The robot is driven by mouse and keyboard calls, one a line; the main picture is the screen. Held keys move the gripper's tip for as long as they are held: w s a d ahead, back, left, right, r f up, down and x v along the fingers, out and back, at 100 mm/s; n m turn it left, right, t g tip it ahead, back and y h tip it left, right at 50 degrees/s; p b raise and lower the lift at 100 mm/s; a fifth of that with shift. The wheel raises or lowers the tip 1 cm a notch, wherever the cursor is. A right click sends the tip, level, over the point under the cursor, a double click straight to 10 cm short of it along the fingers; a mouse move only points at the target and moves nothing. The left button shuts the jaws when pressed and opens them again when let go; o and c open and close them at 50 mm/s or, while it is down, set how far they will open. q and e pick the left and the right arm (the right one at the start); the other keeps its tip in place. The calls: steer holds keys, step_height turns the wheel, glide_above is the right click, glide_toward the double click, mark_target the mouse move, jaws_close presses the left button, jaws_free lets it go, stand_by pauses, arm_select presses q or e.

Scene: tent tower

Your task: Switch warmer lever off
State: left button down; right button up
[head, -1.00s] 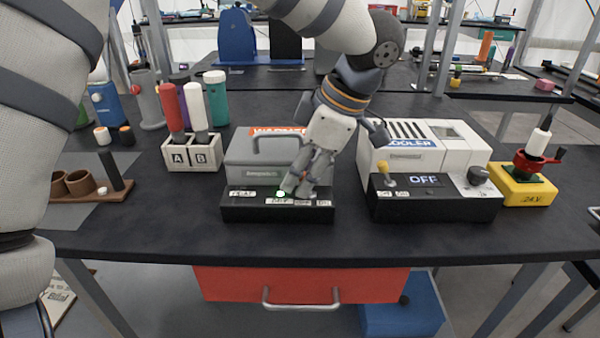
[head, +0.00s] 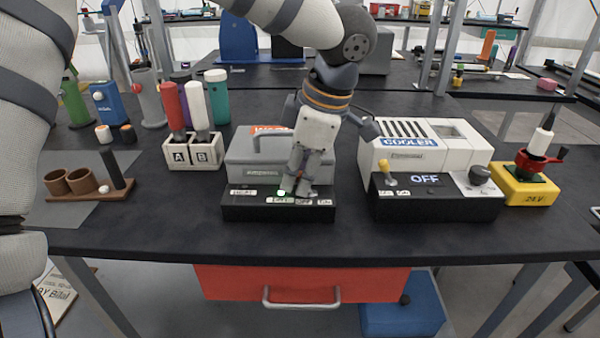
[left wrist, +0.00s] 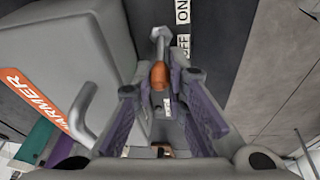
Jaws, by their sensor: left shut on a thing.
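The warmer (head: 265,160) is a grey box with a handle and a black front panel (head: 245,212). A green light (head: 282,193) glows on that panel. My left gripper (head: 298,190) points down at the panel's right part and hides the lever in the head view. In the left wrist view the lever (left wrist: 159,74) has a metal stem and an orange tip, between my left fingers (left wrist: 163,92), which are shut on it. The OFF label (left wrist: 183,45) and ON label (left wrist: 182,12) lie beside it. I cannot tell its exact setting. My right gripper is not in view.
The white cooler (head: 410,150) with its yellow-knobbed lever (head: 387,180) stands close on the right. A yellow 24V box (head: 522,188) is further right. A rack marked A and B (head: 192,155) stands left. The table's front strip is clear.

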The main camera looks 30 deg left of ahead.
arm_select(q)
steer(key=c, duration=1.9)
jaws_free()
steer(key=v, duration=1.2)
